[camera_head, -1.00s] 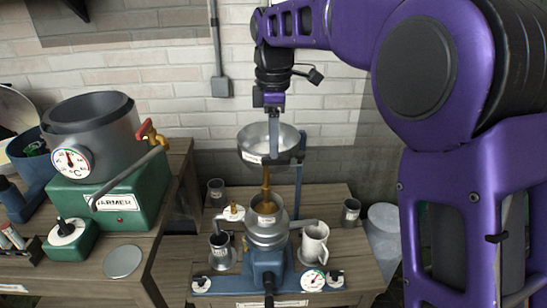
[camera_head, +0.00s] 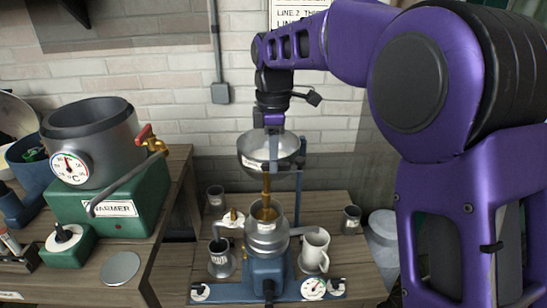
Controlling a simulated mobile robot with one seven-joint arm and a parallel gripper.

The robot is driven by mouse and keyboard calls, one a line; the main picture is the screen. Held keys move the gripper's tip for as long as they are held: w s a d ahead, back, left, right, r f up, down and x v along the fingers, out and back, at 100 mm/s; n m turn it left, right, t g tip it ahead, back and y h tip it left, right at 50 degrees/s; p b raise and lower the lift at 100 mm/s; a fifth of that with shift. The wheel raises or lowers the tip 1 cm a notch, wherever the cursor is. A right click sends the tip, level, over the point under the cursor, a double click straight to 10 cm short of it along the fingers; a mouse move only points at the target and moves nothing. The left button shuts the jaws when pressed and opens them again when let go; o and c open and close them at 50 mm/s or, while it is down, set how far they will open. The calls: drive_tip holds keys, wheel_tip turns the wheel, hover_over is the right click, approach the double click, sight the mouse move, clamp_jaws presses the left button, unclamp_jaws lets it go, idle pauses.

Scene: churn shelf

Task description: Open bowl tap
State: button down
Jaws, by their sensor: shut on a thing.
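The steel bowl (camera_head: 254,148) is held on a blue stand above the separator in the middle of the table. Below it, a golden-brown column (camera_head: 266,187) runs down from the bowl's underside to the steel cup (camera_head: 279,217); I cannot tell whether it is pipe or liquid. My gripper (camera_head: 274,152) points straight down at the bowl, its slim fingers in front of the bowl's inside. It is shut on what seems to be the bowl tap, but the grip is small and mostly hidden. The tap's handle cannot be made out clearly.
A green warmer (camera_head: 125,207) with a steel pot and red-handled tap stands on the left table. Small cups stand behind. A brick wall closes the back.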

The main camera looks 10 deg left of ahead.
drive_tip(key=shift+r+m+p, duration=0.1)
drive_tip(key=shift+m+p, duration=0.2)
drive_tip(key=shift+p, duration=0.05)
drive_tip(key=m+p, duration=0.2)
drive_tip(key=m, duration=0.1)
drive_tip(key=shift+s+r, duration=0.1)
drive_tip(key=shift+s, duration=0.2)
drive_tip(key=shift+s+a+m+p, duration=0.25)
drive_tip(key=shift+m+p, duration=0.8)
drive_tip(key=shift+m, duration=1.3)
drive_tip(key=shift+s+a+m+p, duration=0.25)
drive_tip(key=shift+m+p, duration=0.8)
drive_tip(key=shift+m, duration=1.35)
drive_tip(key=shift+s+a+m+p, duration=0.1)
drive_tip(key=shift+s+m+p, duration=0.2)
drive_tip(key=shift+m+p, duration=1.4)
drive_tip(key=shift+f+m+b, duration=0.2)
drive_tip(key=shift+m+b, duration=0.45)
drive_tip(key=shift+m, duration=0.2)
drive_tip(key=c, duration=0.9)
unclamp_jaws()
drive_tip(key=shift+o, duration=0.2)
